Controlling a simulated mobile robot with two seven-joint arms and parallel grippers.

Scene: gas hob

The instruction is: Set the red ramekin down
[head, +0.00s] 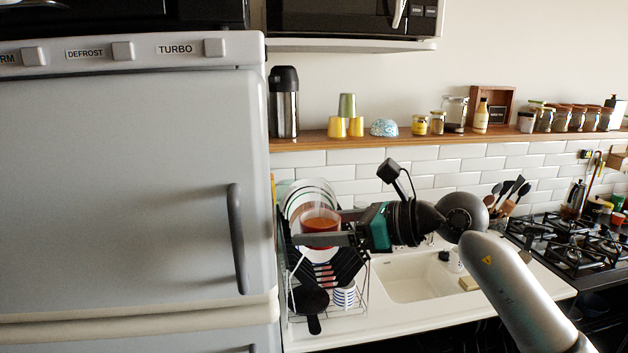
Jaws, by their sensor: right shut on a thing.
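The red ramekin (320,225) is round, with a pale rim and an orange-red inside. My right gripper (318,228) is shut on it, its two fingers reaching in from the right on either side. The ramekin is held in front of the upper part of the dish rack (365,290). I cannot tell from this view whether it touches the rack or the plates behind it. My left gripper is not in view.
White plates (302,192) stand in the rack, with a dark pan (310,300) and a striped cup (344,294) lower down. The fridge (130,190) is close on the left. The sink (410,278) lies right of the rack, the gas hob (570,243) further right.

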